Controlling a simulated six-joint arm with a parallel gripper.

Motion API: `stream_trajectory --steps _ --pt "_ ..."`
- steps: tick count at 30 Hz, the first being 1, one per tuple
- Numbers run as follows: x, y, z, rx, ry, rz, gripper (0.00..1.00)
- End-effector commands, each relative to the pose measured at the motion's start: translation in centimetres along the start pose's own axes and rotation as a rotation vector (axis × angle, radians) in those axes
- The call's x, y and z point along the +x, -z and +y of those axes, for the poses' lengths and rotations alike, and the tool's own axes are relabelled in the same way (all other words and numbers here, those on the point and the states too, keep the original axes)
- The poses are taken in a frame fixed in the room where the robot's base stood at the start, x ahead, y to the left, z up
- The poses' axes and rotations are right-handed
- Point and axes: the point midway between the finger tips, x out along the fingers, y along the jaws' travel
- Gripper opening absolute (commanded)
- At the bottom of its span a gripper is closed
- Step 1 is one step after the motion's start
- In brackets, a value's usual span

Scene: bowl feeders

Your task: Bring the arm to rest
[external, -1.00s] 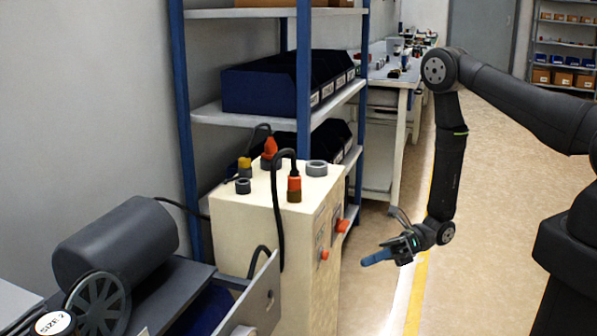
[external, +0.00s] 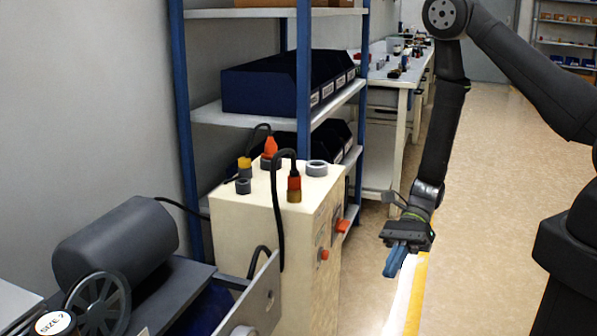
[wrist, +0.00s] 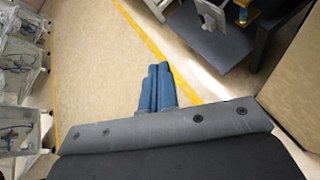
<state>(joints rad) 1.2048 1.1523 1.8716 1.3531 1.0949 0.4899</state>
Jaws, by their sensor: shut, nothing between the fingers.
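My gripper (external: 395,262) hangs in free air at the middle right of the external view, right of the cream control cabinet and apart from it. Its blue fingers point down and slightly left. In the wrist view the blue fingers (wrist: 157,88) lie side by side, closed, with nothing between them. Only floor shows beyond the fingertips.
The cream cabinet (external: 255,225) with plugs and cables on top stands left of my gripper. A blue-framed shelf (external: 303,75) with dark bins is behind it. A motor (external: 118,240) sits at lower left. Open floor (external: 495,200) with a yellow line lies to the right.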

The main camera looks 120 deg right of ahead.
Motion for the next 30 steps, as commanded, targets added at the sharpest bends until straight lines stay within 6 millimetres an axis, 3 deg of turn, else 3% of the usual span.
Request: stream_trajectory --steps 12,30 --pt "0.3 -1.7 3.6 -0.266 -0.097 0.237 0.0" --pt "-0.7 -3.9 7.3 -0.697 -0.197 0.538 0.0"
